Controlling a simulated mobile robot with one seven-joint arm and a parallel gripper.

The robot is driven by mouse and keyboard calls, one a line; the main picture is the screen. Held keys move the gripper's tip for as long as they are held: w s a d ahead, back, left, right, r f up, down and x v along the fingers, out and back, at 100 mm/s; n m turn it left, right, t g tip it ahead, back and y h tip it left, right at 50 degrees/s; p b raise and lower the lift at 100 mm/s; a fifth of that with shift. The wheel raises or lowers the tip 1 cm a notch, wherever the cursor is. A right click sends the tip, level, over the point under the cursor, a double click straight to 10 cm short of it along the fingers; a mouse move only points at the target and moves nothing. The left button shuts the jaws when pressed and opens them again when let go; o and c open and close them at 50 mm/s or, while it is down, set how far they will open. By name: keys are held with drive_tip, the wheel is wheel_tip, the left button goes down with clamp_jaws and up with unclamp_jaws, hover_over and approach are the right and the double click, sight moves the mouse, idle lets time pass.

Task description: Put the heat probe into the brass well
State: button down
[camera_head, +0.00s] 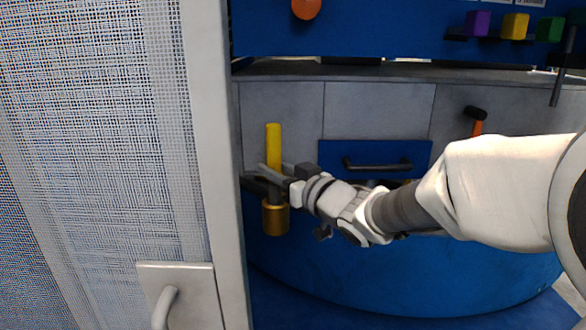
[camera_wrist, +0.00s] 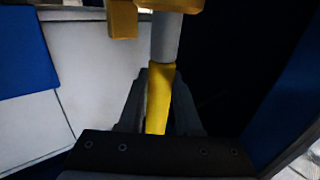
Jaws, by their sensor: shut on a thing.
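The heat probe (camera_head: 273,140) has a yellow handle and stands about upright in the head view. My gripper (camera_head: 268,174) reaches in from the right and is shut on the lower part of the handle. In the wrist view, the yellow handle (camera_wrist: 158,95) lies between the two dark fingers, and a grey shaft (camera_wrist: 166,40) runs from it to the brass well (camera_wrist: 185,5). In the head view the brass well (camera_head: 275,220) is right below the probe and in line with it. The shaft's tip is hidden, so I cannot tell how deep it sits in the well.
A white-framed mesh panel (camera_head: 205,130) with a handle (camera_head: 165,305) stands close on the left. A blue drawer front (camera_head: 375,155) with a dark handle is behind my gripper. An orange-handled tool (camera_head: 477,122) hangs at the right. Coloured blocks (camera_head: 515,26) sit on a shelf above.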

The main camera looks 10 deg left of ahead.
sight(279, 189)
drive_tip(key=shift+f+b, duration=1.7)
drive_tip(key=shift+f, duration=0.3)
drive_tip(key=c, duration=0.5)
unclamp_jaws()
drive_tip(key=p+v, duration=0.1)
drive_tip(key=v, duration=1.6)
drive_tip(key=shift+s+d, duration=0.15)
drive_tip(key=shift+d, duration=0.05)
